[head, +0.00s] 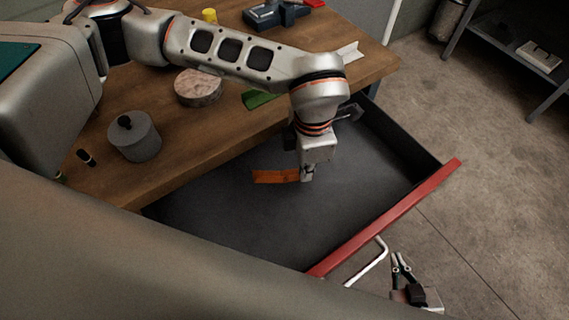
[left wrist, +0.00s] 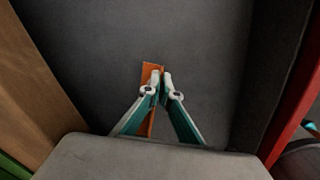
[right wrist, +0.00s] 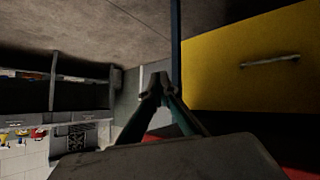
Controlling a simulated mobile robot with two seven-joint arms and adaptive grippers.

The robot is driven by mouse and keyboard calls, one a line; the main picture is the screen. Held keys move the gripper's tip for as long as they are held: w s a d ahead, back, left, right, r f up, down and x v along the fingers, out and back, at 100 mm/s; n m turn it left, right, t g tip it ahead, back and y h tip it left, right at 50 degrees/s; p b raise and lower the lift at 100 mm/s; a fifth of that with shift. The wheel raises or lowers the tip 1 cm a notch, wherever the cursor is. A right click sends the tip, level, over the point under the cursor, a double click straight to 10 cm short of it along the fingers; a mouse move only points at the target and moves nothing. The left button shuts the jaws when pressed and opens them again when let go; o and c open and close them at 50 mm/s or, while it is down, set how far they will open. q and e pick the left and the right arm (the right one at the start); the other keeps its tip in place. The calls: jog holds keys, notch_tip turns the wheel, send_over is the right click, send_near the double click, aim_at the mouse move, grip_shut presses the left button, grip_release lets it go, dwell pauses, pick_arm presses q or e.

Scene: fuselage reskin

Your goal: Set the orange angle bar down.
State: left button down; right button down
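The orange angle bar (head: 276,177) is inside the open drawer (head: 230,215), low over or on its dark floor; I cannot tell whether it touches. My left gripper (head: 306,178) reaches down into the drawer at the bar's right end. In the left wrist view the fingertips (left wrist: 161,76) close on the orange bar (left wrist: 152,70), and part of it is hidden behind a finger. My right gripper (head: 401,262) is outside the drawer, near its handle and apart from it. In the right wrist view its fingertips (right wrist: 158,80) are together with nothing between them.
The drawer has a red front (head: 390,216) with a pale handle (head: 369,262). The wooden bench top (head: 250,45) holds a grey knobbed cylinder (head: 134,137), a round mottled block (head: 198,87) and a green piece (head: 258,99). The drawer floor around the bar is clear.

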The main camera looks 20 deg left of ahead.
aim_at(285, 172)
pick_arm(q)
jog(key=s+a, duration=0.2)
jog(key=s+a+r, duration=0.1)
jog(key=s+a, duration=0.1)
jog(key=s, duration=0.1)
jog(key=shift+w+a, duration=0.15)
jog(key=shift+w, duration=0.25)
jog(key=w, duration=0.4)
jog(key=shift+a+f, duration=0.1)
jog(key=shift+a, duration=0.1)
jog(key=shift+w+f, duration=0.25)
jog(key=shift+f, duration=0.4)
jog(key=shift+f, duration=0.15)
jog(key=shift+f, duration=0.35)
